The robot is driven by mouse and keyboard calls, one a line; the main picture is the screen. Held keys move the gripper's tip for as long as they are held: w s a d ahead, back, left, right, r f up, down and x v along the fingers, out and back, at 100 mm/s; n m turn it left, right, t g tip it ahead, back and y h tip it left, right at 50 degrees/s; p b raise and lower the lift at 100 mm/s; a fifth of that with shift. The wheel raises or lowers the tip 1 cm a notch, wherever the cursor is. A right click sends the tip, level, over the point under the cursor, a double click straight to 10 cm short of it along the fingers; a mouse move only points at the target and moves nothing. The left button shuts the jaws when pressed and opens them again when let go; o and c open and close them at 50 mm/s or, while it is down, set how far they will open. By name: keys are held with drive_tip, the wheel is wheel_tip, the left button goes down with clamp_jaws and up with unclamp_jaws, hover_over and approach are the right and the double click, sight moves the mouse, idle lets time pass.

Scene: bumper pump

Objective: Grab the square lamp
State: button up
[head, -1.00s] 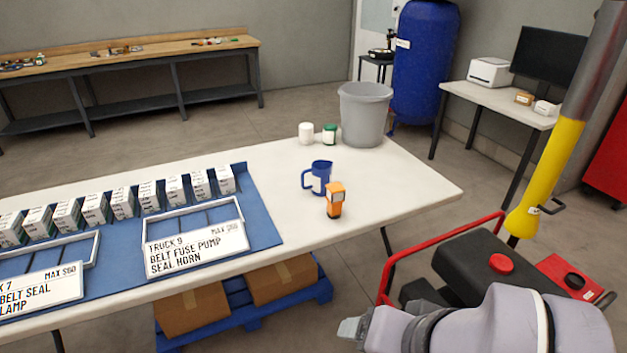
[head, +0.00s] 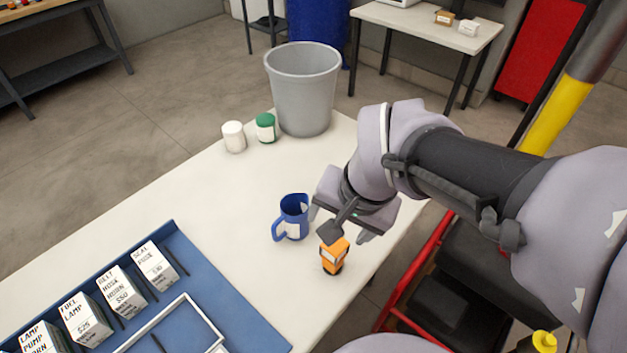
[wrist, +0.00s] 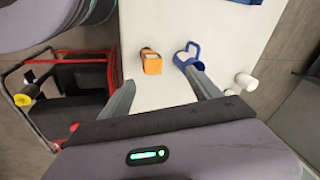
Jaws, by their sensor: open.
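A small square orange lamp (head: 334,257) with a pale label stands upright on the white table (head: 215,197), near its right edge. It also shows in the wrist view (wrist: 151,63), between the lines of my two fingers and beyond their tips. My gripper (head: 341,226) is open and empty, above and just behind the lamp in the head view. Part of my gripper covers the lamp's top there. In the wrist view, my gripper's (wrist: 161,76) right fingertip overlaps the blue mug (wrist: 187,55); I cannot tell whether they touch.
The blue mug (head: 292,218) stands close left of the lamp. A white jar (head: 233,137), a green-topped jar (head: 265,127) and a grey bin (head: 303,92) stand at the table's back. A red-framed cart (head: 399,290) is right of the table.

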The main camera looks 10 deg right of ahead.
drive_tip(key=m+g+p, duration=0.2)
drive_tip(key=p, duration=0.2)
hover_over(336, 243)
drive_tip(key=s, duration=0.2)
drive_tip(key=f, duration=0.2)
wheel_tip(336, 243, down, 3)
drive_tip(key=w+m+g+h+p, duration=0.1)
drive_tip(key=w+m+p, duration=0.1)
drive_tip(key=p, duration=0.1)
wheel_tip(336, 243, down, 13)
drive_tip(key=b, duration=0.5)
drive_tip(key=shift+r+b, duration=0.1)
drive_tip(key=shift+b, duration=0.3)
wheel_tip(336, 243, down, 5)
drive_tip(key=b, duration=0.3)
drive_tip(key=shift+a, duration=0.15)
clamp_jaws()
